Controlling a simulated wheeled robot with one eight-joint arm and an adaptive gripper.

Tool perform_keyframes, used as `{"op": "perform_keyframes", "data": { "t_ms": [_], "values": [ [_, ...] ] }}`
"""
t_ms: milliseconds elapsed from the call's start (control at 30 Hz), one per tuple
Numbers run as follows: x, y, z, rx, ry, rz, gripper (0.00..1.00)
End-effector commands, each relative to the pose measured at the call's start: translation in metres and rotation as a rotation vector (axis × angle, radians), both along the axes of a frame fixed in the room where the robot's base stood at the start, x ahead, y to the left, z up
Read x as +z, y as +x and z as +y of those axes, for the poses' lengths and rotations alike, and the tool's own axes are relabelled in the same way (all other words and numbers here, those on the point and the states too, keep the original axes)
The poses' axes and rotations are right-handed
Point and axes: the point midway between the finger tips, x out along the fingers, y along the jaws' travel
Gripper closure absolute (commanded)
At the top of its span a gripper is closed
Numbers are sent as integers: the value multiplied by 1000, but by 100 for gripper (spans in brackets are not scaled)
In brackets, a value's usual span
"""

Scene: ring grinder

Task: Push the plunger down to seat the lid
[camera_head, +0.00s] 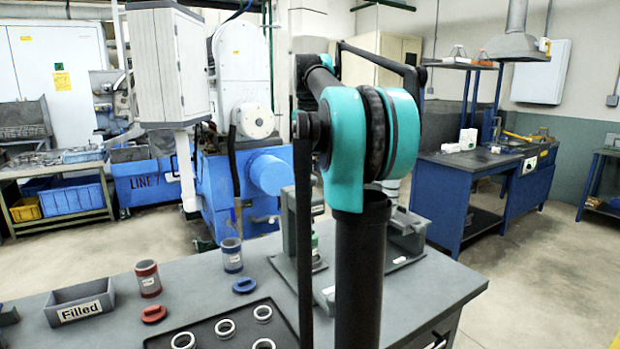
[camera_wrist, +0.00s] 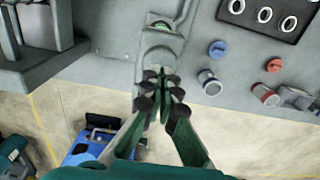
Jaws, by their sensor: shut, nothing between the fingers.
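My gripper (camera_wrist: 162,80) is shut and empty in the wrist view, with its dark fingertips together. It is over the near end of a grey press fixture (camera_wrist: 158,45), and I cannot tell whether it touches it. A green part (camera_wrist: 161,24) shows on the fixture beyond the fingertips; whether it is a lid or a jar is unclear. The plunger cannot be made out for certain. In the head view the fixture (camera_head: 286,268) is partly hidden by my arm, with a bit of green (camera_head: 315,241) beside it. My gripper is hidden there.
A blue-banded jar (camera_head: 232,255), a red-banded jar (camera_head: 148,278), a blue lid (camera_head: 244,285) and a red lid (camera_head: 153,313) stand left of the fixture. A black tray (camera_head: 203,322) holds several rings. Another grey fixture (camera_head: 402,236) stands right.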

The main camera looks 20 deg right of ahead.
Motion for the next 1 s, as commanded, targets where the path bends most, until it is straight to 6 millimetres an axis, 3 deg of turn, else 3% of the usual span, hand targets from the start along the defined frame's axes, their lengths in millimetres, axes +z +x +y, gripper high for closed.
{"op": "perform_keyframes", "data": {
  "t_ms": [567,1000],
  "values": [
    [0,0,0,0,0,0,100],
    [-11,0,0,0,0,0,100]
  ]
}}
